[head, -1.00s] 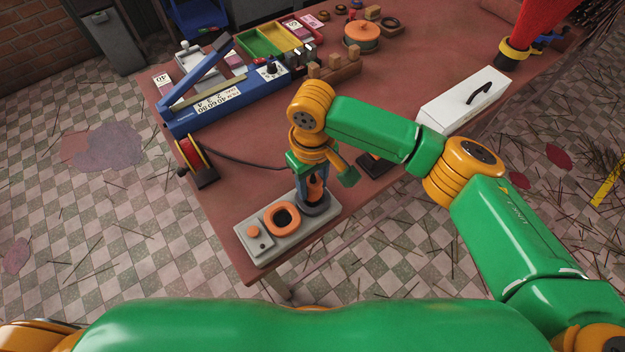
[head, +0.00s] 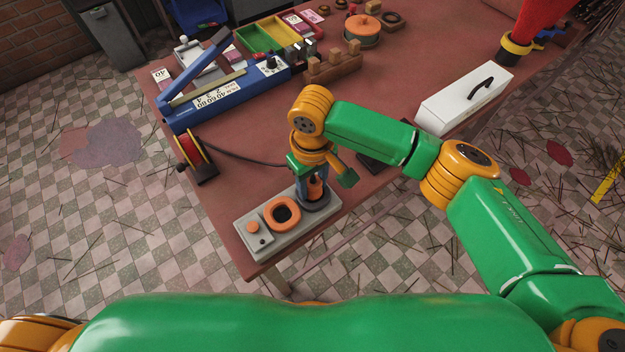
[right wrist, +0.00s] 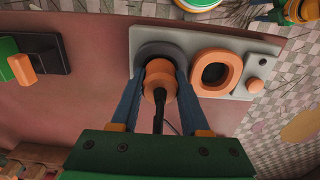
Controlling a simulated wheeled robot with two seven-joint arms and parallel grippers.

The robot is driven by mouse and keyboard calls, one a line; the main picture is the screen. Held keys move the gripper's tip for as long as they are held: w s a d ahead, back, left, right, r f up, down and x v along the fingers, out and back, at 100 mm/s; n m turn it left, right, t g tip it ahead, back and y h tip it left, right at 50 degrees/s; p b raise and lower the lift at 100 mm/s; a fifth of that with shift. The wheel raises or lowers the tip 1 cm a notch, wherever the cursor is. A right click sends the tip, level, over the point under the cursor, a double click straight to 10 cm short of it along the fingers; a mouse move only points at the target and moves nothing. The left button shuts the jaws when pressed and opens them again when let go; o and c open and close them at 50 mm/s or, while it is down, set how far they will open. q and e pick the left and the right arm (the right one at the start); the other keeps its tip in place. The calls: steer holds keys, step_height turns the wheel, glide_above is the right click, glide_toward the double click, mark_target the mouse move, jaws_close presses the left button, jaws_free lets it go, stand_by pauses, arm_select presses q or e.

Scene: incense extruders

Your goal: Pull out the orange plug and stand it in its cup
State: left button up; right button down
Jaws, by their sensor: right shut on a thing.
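The orange plug (right wrist: 158,78) shows in the right wrist view, with a black stem towards the camera. It is upright at the dark grey ring (right wrist: 150,48) on a light grey base; how deep it sits cannot be told. My right gripper (right wrist: 160,82) is shut on the plug, with blue fingers on either side. In the head view the right gripper (head: 312,188) partly hides the plug (head: 315,188). Beside it on the same base is an orange-rimmed cup (head: 281,214) with a dark, empty-looking opening. My left gripper is out of view.
The base, with a small orange button (head: 253,227), lies near the table's front corner. A red cable reel (head: 191,149) stands at left. A blue device (head: 225,92), wooden block (head: 333,66) and white box (head: 465,100) are farther back. Free table lies between.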

mark_target(312, 181)
steer(key=shift+c, duration=1.6)
jaws_free()
step_height(312, 181, up, 7)
steer(key=shift+b, duration=0.45)
